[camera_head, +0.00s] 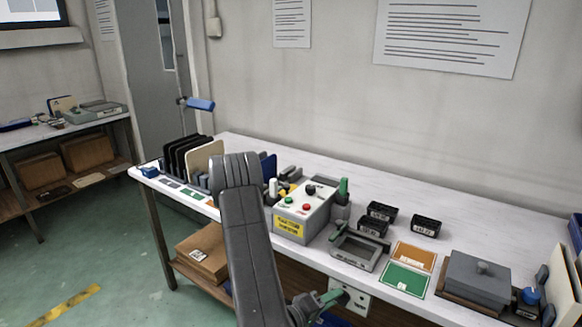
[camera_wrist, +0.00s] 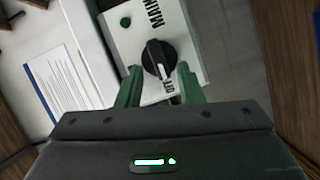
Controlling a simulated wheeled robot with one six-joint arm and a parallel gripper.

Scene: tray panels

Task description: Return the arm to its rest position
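My arm (camera_head: 245,225) rises in the middle of the head view and bends down toward the table's front edge. My gripper (camera_head: 334,297) is low there, beside a white switch box (camera_head: 358,300) below the tabletop. In the wrist view, my gripper's green fingers (camera_wrist: 158,82) are apart, with a black rotary knob (camera_wrist: 155,58) just ahead of and partly between their tips. The knob sits on the white panel (camera_wrist: 125,32) marked "MAIN" and "OFF". I cannot tell whether a finger touches the knob. Nothing is seen held.
The white table (camera_head: 450,225) carries a control box (camera_head: 300,212), a grey frame (camera_head: 357,250), small black bins (camera_head: 426,226), orange and green cards (camera_head: 406,279) and a grey lidded box (camera_head: 478,280). Black panels (camera_head: 185,155) stand in a rack at left. Cardboard boxes (camera_head: 203,250) sit below.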

